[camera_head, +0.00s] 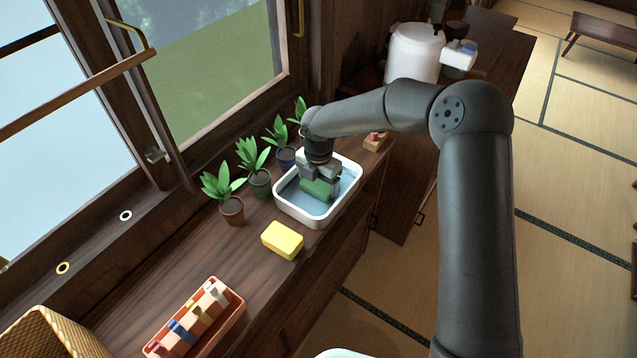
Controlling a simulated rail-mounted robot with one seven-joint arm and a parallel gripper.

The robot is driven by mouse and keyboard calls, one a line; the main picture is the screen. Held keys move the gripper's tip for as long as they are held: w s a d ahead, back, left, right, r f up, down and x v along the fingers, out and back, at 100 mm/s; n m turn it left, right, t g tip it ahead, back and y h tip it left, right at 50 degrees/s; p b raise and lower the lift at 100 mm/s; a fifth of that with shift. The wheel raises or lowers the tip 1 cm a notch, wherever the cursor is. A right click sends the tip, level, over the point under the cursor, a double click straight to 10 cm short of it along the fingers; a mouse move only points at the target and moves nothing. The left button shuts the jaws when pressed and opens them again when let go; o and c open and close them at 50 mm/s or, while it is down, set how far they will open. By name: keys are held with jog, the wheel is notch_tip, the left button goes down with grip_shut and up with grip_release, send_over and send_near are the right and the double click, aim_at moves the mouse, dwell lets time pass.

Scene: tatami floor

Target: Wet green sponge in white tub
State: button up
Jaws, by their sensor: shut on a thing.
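The white tub (280,208) stands on the wooden counter below the window, with blue water (345,186) in it. My gripper (318,176) points down inside the tub. It is shut on the green sponge (319,188), which is at the water inside the tub. How deep the sponge sits is hard to tell. My gripper and wrist hide the sponge's upper part and some of the tub's back.
Several potted plants (231,208) line the window side of the tub. A yellow sponge (283,240) lies in front of it. An orange tray (237,312) of small items and a woven basket (50,335) stand nearer. A white pot (413,55) stands at the back.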

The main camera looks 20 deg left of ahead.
aim_at(318, 184)
jog(key=shift+f, duration=0.45)
dwell(1.1)
jog(key=shift+r, duration=0.1)
jog(key=shift+r+p, duration=2.3)
jog(key=shift+r, duration=1.2)
jog(key=shift+s, duration=0.1)
